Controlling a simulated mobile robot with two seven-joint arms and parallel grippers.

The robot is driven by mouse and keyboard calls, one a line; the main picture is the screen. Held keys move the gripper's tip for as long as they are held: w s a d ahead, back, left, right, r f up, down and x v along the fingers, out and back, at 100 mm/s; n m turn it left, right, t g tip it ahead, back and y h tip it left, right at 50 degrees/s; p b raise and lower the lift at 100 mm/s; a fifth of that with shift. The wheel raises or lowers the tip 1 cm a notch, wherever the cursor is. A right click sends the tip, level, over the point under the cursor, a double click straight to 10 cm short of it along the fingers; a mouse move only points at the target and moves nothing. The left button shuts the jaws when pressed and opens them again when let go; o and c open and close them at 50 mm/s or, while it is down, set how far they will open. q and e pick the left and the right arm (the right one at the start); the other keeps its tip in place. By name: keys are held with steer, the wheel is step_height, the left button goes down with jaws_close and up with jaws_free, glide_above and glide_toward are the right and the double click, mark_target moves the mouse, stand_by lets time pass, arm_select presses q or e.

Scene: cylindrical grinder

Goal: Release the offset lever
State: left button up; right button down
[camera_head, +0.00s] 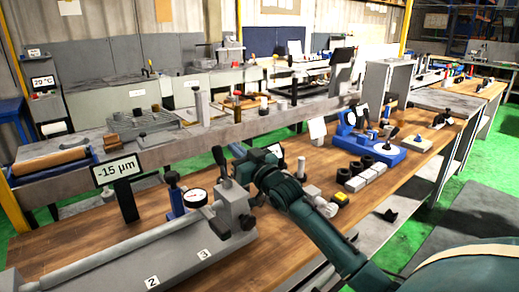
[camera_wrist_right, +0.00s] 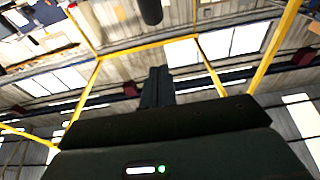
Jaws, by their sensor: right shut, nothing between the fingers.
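The lever with a black grip (camera_head: 219,165) stands up from the grey end block (camera_head: 236,207) of the bench fixture. It leans slightly. My right gripper (camera_head: 238,154) is beside the grip, to its right in the head view, with a visible gap. Its fingers are shut and empty; in the right wrist view they show as a dark pair (camera_wrist_right: 158,73) pointing up the picture. A dark rounded cylinder (camera_wrist_right: 150,10), perhaps the lever's grip, shows at the top edge, beyond the fingertips. My left gripper is out of view.
A dial gauge (camera_head: 195,198) stands left of the lever. A display (camera_head: 117,170) reads -15 µm. A long grey bed (camera_head: 130,252) carries a cylindrical bar. Small blocks (camera_head: 365,178) and a blue fixture (camera_head: 368,145) lie to the right. Bare wooden top (camera_head: 285,238) lies in front.

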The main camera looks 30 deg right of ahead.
steer(key=s+r, duration=0.2)
steer(key=s, duration=0.4)
steer(key=shift+s+d+r+b, duration=0.25)
steer(key=shift+d+r+b, duration=0.05)
steer(key=shift+r+b, duration=0.1)
steer(key=s+a+f+g, duration=0.3)
steer(key=s+f, duration=0.1)
steer(key=f, duration=0.3)
steer(key=s+a+f+g+h, duration=0.1)
steer(key=s+a+f+g, duration=0.15)
steer(key=f, duration=0.35)
steer(key=s+a+f+g, duration=0.3)
steer(key=s+f, duration=0.1)
steer(key=f, duration=0.3)
steer(key=s+a+f+n+g, duration=0.1)
steer(key=s+a+f+g, duration=0.3)
steer(key=s, duration=0.7)
steer(key=s+a+f+g, duration=0.1)
steer(key=s+f+g, duration=0.4)
steer(key=s, duration=0.5)
steer(key=w+a+f+n+t+y, duration=0.1)
steer(key=w+a+f+t+y, duration=0.1)
steer(key=w+a+f+t, duration=0.3)
step_height(320, 180, down, 2)
steer(key=a+t, duration=0.1)
steer(key=t, duration=0.2)
steer(key=shift+w+a+f, duration=0.2)
steer(key=shift+w+a, duration=0.1)
steer(key=shift+w, duration=0.05)
